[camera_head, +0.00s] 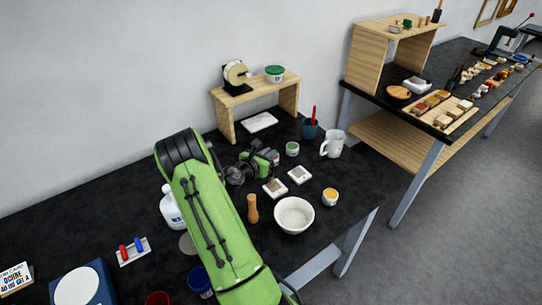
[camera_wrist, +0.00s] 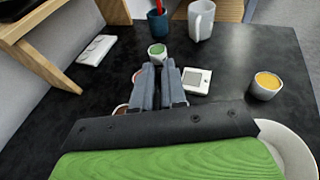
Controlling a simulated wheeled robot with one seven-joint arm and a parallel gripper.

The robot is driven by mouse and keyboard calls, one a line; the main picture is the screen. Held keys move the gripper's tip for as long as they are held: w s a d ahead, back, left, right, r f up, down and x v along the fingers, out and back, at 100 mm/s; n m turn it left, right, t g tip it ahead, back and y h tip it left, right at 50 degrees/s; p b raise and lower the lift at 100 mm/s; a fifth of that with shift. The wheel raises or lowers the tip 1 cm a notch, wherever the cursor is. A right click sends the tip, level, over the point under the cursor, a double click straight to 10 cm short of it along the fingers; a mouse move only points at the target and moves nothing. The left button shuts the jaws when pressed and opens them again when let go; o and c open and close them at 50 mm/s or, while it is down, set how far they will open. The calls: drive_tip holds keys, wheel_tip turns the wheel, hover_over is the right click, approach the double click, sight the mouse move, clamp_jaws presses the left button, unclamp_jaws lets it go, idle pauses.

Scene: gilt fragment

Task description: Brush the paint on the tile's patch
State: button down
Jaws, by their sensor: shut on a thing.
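My gripper (camera_head: 262,160) is low over the table among the small pots and tiles. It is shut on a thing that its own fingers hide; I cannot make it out. In the wrist view the fingers (camera_wrist: 158,75) point toward a small pot with green contents (camera_wrist: 157,50), also in the head view (camera_head: 292,149). A white tile with a pale grey patch (camera_head: 299,174) lies right of the gripper, also in the wrist view (camera_wrist: 196,81). A second tile with a brown patch (camera_head: 275,187) lies just nearer; the fingers mostly hide its place in the wrist view.
A white bowl (camera_head: 294,215), a yellow pot (camera_head: 330,197) and a wooden peg-like object (camera_head: 252,209) stand in front. A white mug (camera_head: 333,144) and a dark cup with a red handle (camera_head: 310,128) stand behind. A wooden shelf (camera_head: 225,122) is at the back.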

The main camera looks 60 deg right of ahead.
drive_tip(key=shift+s+a+f+p, duration=0.1)
drive_tip(key=shift+s+a+p, duration=0.25)
drive_tip(key=shift+s+p, duration=0.25)
drive_tip(key=shift+s+a+p, duration=0.3)
drive_tip(key=shift+s+p, duration=0.05)
drive_tip(key=shift+s, duration=0.3)
idle(1.7)
wheel_tip(320, 180, up, 6)
drive_tip(key=p, duration=0.5)
drive_tip(key=shift+p, duration=0.3)
